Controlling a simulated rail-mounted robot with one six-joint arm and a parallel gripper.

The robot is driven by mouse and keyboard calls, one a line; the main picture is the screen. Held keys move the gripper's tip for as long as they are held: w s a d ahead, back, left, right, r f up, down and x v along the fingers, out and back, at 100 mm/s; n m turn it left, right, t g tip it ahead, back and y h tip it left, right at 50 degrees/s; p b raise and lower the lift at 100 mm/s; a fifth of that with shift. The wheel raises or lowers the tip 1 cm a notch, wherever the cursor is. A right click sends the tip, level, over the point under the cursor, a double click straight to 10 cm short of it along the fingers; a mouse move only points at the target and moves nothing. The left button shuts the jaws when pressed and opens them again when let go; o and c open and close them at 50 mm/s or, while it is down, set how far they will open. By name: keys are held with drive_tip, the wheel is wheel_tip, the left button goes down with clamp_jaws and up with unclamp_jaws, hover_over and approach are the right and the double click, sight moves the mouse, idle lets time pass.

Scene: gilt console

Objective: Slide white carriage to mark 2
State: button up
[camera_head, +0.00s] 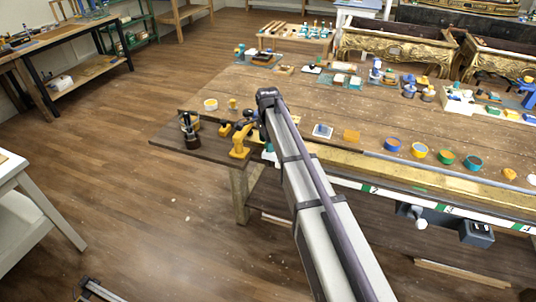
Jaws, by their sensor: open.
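A white scale strip (405,197) with green marks runs along the table's front edge at the right. The figure at its left end looks like a 2 (372,190); one farther right looks like a 3 (449,209). A white knob-like part (420,222) hangs just below the strip, between these two marks. It may belong to the white carriage, but I cannot tell for sure. My arm rises from the bottom centre to a dark joint near the table's left part. I cannot make out my gripper.
A dark grey box (477,233) hangs right of the white knob. On the wooden table (300,115) stand yellow clamp-like tools (240,142), a dark tool (191,131) and blue (393,145), yellow (419,151) and green pots (445,158). The floor at left is mostly clear.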

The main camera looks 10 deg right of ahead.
drive_tip(key=shift+f, duration=0.25)
drive_tip(key=shift+c, duration=0.4)
clamp_jaws()
